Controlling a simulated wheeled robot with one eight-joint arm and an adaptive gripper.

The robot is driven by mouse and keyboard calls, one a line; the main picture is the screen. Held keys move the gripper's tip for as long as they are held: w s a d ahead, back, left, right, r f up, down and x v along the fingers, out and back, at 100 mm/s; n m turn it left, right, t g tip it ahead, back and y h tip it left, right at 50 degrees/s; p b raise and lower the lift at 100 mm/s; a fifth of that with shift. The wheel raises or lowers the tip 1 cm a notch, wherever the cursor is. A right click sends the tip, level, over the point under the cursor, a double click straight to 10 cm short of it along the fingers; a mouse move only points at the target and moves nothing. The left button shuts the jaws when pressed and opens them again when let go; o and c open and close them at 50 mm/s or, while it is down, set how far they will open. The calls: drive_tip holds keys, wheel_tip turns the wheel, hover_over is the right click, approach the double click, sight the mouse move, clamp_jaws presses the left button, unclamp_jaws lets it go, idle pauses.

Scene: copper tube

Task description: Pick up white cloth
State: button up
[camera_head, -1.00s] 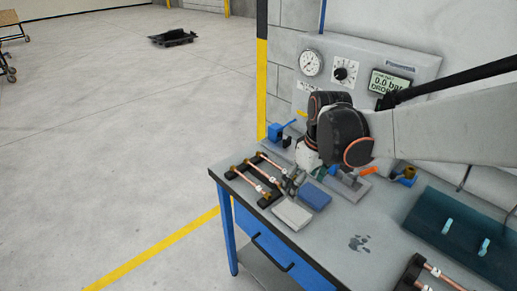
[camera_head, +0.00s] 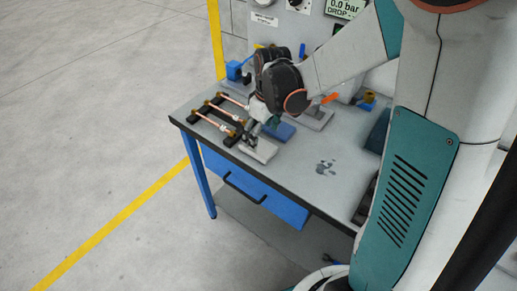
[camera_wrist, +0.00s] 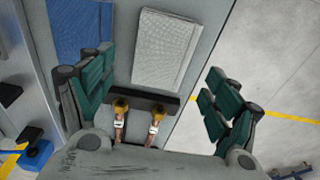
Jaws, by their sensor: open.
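The white cloth (camera_head: 262,151) lies flat, a folded rectangle near the front edge of the workbench. In the wrist view the white cloth (camera_wrist: 166,48) is ahead of my gripper, between the lines of the two fingers. My gripper (camera_head: 254,137) points down just behind the cloth, close to it in the head view. In the wrist view my gripper (camera_wrist: 160,70) has its green fingers wide apart with nothing held between them. I cannot tell whether a finger touches the cloth.
A blue cloth (camera_head: 283,131) lies beside the white one. Copper tubes on a dark rack (camera_head: 222,116) stand to the left, and their brass ends (camera_wrist: 138,108) show near my fingers.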

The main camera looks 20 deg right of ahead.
sight(259, 146)
drive_tip(key=f, duration=0.1)
drive_tip(key=f+b, duration=0.1)
drive_tip(key=f, duration=0.1)
drive_tip(key=f+b, duration=0.1)
drive_tip(key=f, duration=0.1)
drive_tip(key=shift+w+a, duration=0.25)
drive_tip(key=shift+c, duration=0.6)
drive_tip(key=c, duration=0.9)
